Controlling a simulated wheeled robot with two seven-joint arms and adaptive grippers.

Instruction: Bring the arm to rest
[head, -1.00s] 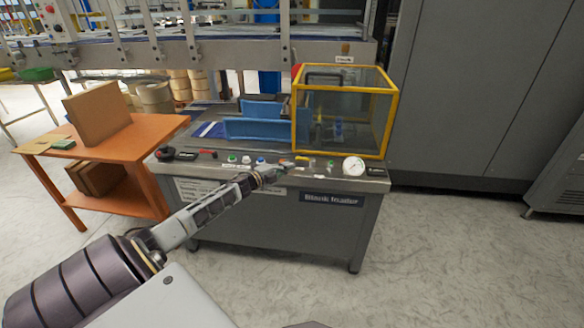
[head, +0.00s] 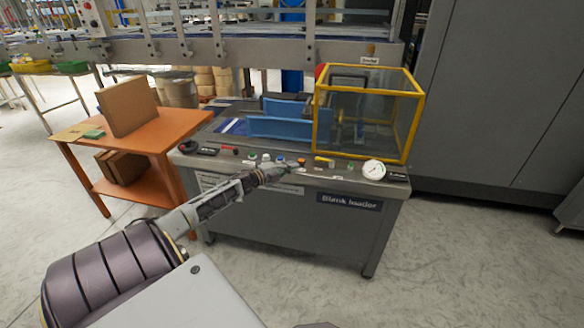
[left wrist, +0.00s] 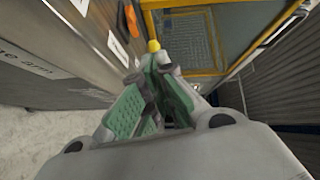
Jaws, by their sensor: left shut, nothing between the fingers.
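My left arm comes in from the lower left in the head view. Its gripper (head: 284,170) is at the front edge of the blank loader's control panel, over or just in front of the row of buttons. In the left wrist view the gripper's green-padded fingers (left wrist: 152,108) are shut with nothing between them. They point toward the panel edge, near a yellow knob (left wrist: 154,46) and an orange switch (left wrist: 131,20). I cannot tell whether the fingertips touch anything. My right gripper is not in view.
The blank loader (head: 300,225) stands ahead, with a yellow-framed guard (head: 410,115), blue rails (head: 290,128) and a round gauge (head: 374,170). An orange table (head: 150,150) with a cardboard stack (head: 128,106) is at left. A grey cabinet (head: 500,100) is at right. Floor is clear in front.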

